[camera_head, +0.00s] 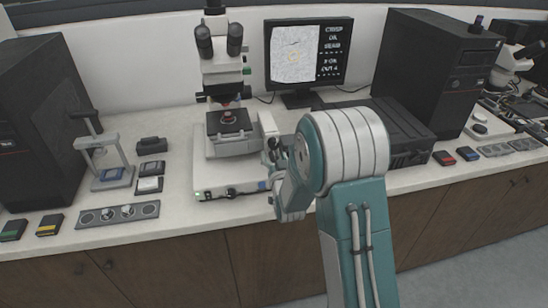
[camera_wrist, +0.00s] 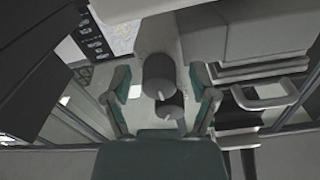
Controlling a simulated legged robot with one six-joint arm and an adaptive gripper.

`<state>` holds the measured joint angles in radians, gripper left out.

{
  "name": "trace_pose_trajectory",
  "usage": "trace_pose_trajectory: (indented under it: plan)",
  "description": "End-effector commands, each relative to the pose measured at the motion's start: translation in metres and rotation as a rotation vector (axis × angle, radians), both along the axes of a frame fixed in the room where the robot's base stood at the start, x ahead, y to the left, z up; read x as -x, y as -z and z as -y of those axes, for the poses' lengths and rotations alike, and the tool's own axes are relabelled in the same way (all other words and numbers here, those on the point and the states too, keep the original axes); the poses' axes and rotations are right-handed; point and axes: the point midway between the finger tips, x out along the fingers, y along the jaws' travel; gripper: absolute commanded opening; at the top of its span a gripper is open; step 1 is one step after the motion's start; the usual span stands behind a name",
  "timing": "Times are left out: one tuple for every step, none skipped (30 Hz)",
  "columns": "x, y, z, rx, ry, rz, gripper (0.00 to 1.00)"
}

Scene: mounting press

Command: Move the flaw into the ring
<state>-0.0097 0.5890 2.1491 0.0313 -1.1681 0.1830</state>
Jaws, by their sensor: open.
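A monitor (camera_head: 307,52) behind the bench shows a pale, speckled picture with a faint yellowish ring (camera_head: 294,57) near its middle. The flaw cannot be told apart at this size. White text on black stands to its right. The microscope (camera_head: 222,72) stands left of the monitor, with a small reddish sample on its dark stage (camera_head: 229,122). My gripper (camera_wrist: 160,84) is open, with one finger on each side of two dark stacked knobs (camera_wrist: 158,72) in the wrist view. I cannot tell whether a finger touches them. In the head view my arm partly hides this spot.
A small hand press (camera_head: 98,160) and dark blocks stand left on the bench. A black computer tower (camera_head: 432,68) and a dark case (camera_head: 398,130) stand right. The white bench front edge runs below the microscope base (camera_head: 232,178).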

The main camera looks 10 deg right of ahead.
Motion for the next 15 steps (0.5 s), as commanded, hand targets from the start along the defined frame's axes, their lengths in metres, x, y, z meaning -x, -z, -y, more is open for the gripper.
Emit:
trace_pose_trajectory:
  plan:
    - [0.0001, 0.0001, 0.0001, 0.000, 0.000, 0.000, 0.75]
    - [0.0002, 0.0000, 0.0001, 0.000, 0.000, 0.000, 0.75]
    - [0.0002, 0.0000, 0.0000, 0.000, 0.000, 0.000, 0.70]
    - [0.0003, 0.0000, 0.0001, 0.000, 0.000, 0.000, 0.57]
    - [0.0003, 0.0000, 0.0000, 0.000, 0.000, 0.000, 0.44]
    - [0.0003, 0.0000, 0.0000, 0.000, 0.000, 0.000, 0.26]
    - [0.0003, 0.0000, 0.0000, 0.000, 0.000, 0.000, 0.12]
    - [0.0003, 0.0001, 0.0000, 0.000, 0.000, 0.000, 0.00]
    - [0.0002, 0.0000, 0.0000, 0.000, 0.000, 0.000, 0.00]
    - [0.0002, 0.0000, -0.0001, 0.000, 0.000, 0.000, 0.00]
    - [0.0001, 0.0000, -0.0001, 0.000, 0.000, 0.000, 0.00]
    - [-0.0001, 0.0002, -0.0001, 0.000, 0.000, 0.000, 0.00]
    - [-0.0002, 0.0002, -0.0001, 0.000, 0.000, 0.000, 0.00]
    - [-0.0003, 0.0002, -0.0001, 0.000, 0.000, 0.000, 0.00]
    - [-0.0003, 0.0002, -0.0002, 0.002, 0.000, 0.000, 0.00]
